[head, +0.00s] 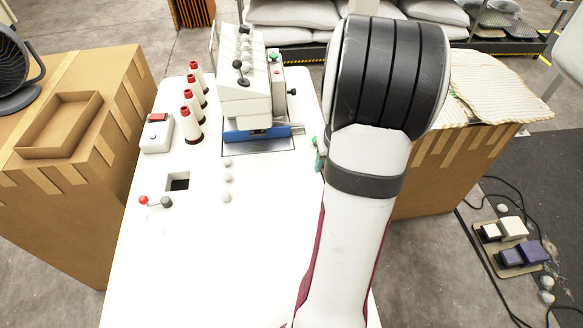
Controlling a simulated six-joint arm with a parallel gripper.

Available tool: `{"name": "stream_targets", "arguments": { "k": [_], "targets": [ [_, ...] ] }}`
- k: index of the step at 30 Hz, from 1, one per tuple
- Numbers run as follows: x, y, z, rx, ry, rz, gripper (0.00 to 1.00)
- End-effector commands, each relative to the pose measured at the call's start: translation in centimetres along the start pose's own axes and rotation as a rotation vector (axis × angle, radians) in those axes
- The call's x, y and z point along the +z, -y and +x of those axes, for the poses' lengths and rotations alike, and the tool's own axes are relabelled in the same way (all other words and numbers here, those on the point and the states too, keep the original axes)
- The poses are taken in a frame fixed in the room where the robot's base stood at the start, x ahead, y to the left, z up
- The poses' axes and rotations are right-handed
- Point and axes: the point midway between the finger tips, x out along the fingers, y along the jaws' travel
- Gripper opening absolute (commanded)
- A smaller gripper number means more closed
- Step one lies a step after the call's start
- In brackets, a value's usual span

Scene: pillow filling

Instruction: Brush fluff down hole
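Three small pale grey tufts of fluff lie in a loose column on the white table (240,270), in front of the sewing machine: the far tuft (227,162), the middle tuft (228,180) and the near tuft (227,197). A dark square hole (179,183) opens in the tabletop to their left. A green-tipped object (319,158) shows beside my arm on the right, partly hidden; I cannot tell whether it is a brush. My arm covers the table's right side. My gripper is not in view, so I cannot tell what it holds.
A sewing machine (250,85) with a blue lower part stands at the back. Red-topped thread cones (191,118) and a red-button box (157,133) stand left. A lever with red and grey knobs (155,201) lies near the hole. The front of the table is clear.

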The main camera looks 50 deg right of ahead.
Motion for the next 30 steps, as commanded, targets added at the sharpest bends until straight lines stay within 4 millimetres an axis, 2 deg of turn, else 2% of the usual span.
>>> {"name": "stream_targets", "arguments": {
  "k": [22, 26, 29, 30],
  "targets": [
    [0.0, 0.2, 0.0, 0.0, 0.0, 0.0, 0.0],
    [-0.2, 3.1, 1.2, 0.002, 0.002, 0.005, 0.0],
    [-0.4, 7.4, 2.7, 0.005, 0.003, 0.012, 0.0],
    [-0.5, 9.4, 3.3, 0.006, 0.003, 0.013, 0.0]
  ]
}}
